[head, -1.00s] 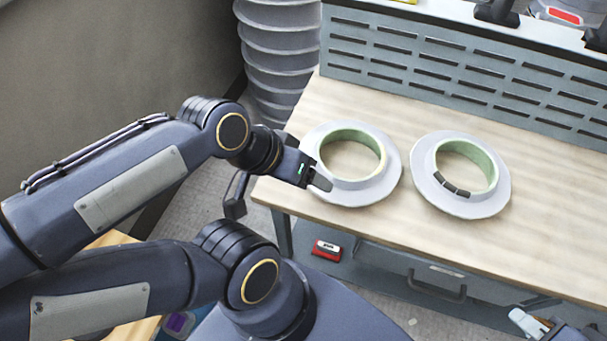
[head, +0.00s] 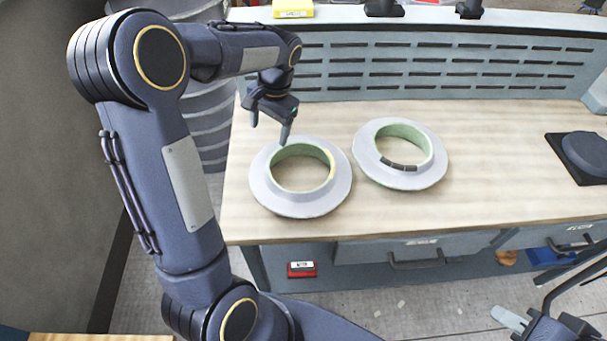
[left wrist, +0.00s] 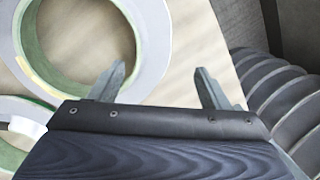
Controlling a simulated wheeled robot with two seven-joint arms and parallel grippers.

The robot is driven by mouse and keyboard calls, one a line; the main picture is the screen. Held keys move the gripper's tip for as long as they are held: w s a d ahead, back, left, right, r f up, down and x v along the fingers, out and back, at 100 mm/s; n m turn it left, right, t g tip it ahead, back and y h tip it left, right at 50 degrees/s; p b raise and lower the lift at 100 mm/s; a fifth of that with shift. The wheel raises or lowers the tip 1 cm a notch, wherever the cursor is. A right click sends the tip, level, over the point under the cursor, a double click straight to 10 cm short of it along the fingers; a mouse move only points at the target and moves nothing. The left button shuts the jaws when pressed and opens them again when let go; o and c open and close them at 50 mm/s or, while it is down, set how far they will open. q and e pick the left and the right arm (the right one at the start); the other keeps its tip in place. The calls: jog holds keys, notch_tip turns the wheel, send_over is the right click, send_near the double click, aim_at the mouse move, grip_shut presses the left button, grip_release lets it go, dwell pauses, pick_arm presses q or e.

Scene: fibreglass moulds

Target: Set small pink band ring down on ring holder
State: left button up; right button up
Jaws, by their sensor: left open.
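Two white flanged rings with green inner walls lie on the workbench: a left one (head: 268,198) and a right one (head: 369,170). The left one has a pale yellowish strip (head: 332,165) on its inner wall, and the strip also shows in the left wrist view (left wrist: 38,74). The right one has dark segments (head: 398,165) on its near inner wall. I see no clearly pink band; which ring is the holder, I cannot tell. My left gripper (head: 270,128) is open and empty by the left ring's far-left rim. My right gripper (head: 510,318) is partly in view at bottom right.
A slotted grey panel (head: 430,64) runs along the back of the workbench (head: 480,180). A dark round object on a dark base (head: 585,155) sits at the right. A ribbed grey column (head: 205,125) stands left of the bench. The bench between is clear.

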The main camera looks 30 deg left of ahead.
aim_at(268, 155)
pick_arm(q)
jog(key=f, duration=0.2)
jog(key=f+p, duration=0.1)
jog(key=f, duration=0.4)
jog(key=shift+s+a+f, duration=0.15)
jog(key=shift+s+f, duration=0.1)
jog(key=shift+s, duration=0.15)
grip_shut()
